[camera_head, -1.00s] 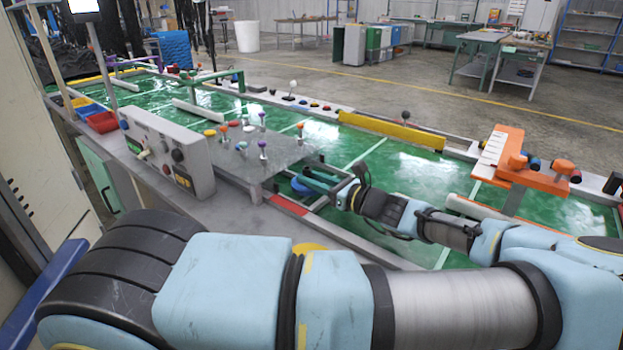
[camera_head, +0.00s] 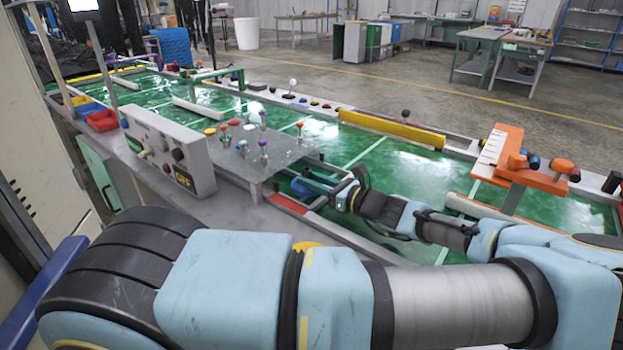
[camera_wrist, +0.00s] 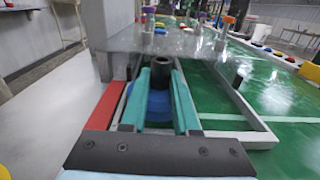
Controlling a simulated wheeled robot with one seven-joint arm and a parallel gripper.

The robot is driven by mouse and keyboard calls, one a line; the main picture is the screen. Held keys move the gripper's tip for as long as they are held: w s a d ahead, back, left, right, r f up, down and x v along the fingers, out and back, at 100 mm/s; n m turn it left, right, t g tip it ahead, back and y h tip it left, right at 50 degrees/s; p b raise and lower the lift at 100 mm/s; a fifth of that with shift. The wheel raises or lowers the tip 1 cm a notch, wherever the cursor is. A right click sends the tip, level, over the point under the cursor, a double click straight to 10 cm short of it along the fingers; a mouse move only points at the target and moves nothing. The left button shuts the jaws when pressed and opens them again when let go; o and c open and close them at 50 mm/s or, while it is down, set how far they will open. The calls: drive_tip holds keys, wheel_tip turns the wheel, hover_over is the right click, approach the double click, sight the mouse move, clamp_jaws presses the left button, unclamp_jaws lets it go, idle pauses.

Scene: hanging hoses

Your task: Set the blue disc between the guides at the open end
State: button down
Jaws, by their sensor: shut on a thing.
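The blue disc (camera_wrist: 158,104) lies flat, with a dark upright knob (camera_wrist: 161,72) at its middle. It also shows in the head view (camera_head: 302,187), partly covered by a finger. My gripper (camera_wrist: 160,68), with two long teal fingers, is shut on the knob, with the disc below and between the fingers. In the head view my gripper (camera_head: 318,181) is at the near right end of the grey raised plate (camera_head: 277,150). Pale rails run along both sides of the disc, a right one (camera_wrist: 238,98) and a left one beside a red strip (camera_wrist: 107,105). Whether the disc touches them is unclear.
The raised plate's edge is just ahead of the fingers and carries several coloured knobs (camera_head: 263,145). A grey control box (camera_head: 165,150) stands left. Open green surface (camera_wrist: 275,80) lies to the right. A yellow bar (camera_head: 390,129) is farther back.

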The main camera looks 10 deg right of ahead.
drive_tip(key=shift+f+b, duration=0.35)
drive_tip(key=shift+f, duration=0.85)
drive_tip(key=shift+r, duration=0.1)
drive_tip(key=shift+r+p, duration=1.15)
drive_tip(key=shift+p, duration=0.85)
idle(0.9)
drive_tip(key=shift+f+b, duration=0.45)
drive_tip(key=shift+f, duration=0.8)
drive_tip(key=c, duration=0.6)
unclamp_jaws()
